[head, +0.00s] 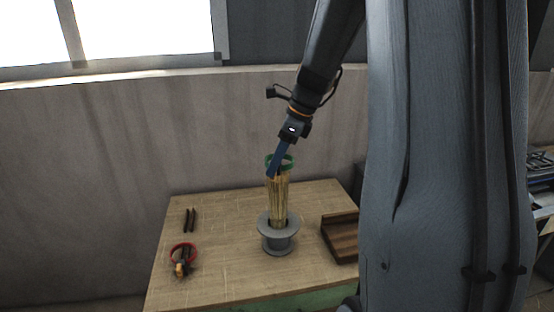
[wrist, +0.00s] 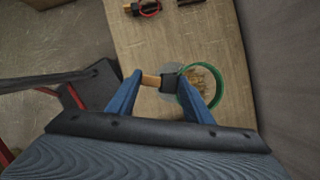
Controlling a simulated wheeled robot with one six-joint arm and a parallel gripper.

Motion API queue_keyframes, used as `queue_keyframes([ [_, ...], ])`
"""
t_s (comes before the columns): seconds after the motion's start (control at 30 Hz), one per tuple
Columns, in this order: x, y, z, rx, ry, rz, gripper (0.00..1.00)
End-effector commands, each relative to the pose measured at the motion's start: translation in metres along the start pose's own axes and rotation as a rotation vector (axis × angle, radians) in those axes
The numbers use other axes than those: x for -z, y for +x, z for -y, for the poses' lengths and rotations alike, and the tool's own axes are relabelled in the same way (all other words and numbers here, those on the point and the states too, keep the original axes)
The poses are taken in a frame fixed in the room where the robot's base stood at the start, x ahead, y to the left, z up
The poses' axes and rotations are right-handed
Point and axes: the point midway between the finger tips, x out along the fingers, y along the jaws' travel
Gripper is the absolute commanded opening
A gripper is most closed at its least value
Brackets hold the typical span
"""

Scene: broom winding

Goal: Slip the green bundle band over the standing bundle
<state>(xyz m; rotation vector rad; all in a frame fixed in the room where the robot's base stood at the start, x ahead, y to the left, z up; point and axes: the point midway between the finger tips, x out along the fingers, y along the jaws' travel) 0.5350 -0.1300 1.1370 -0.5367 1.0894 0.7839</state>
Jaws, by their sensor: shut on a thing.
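The standing bundle of pale straw (head: 278,202) is upright in a grey flanged holder (head: 278,241) on the table. The green band (head: 291,161) is at the bundle's top end in the head view. In the wrist view the green band (wrist: 222,82) rings the straw ends (wrist: 203,82) as seen from above. I cannot tell whether it is around the top or just above it. My gripper (head: 272,172) is shut on the band's short dark and wood-coloured grip, which shows between the blue fingers in the wrist view (wrist: 160,80).
A red ring (head: 183,246) with a dark tool lies on the table's left side. Two dark sticks (head: 189,220) lie behind it. A brown wooden tray (head: 342,238) is at the right. The tabletop (head: 225,270) around the holder is clear. A wall stands behind.

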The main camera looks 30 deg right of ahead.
Motion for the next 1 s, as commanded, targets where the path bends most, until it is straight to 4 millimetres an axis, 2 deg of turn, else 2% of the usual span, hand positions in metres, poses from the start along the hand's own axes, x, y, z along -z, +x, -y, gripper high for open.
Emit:
queue_keyframes([
  [1.0,0.03,0.067,0.0,0.001,0.004,0.0,0.24],
])
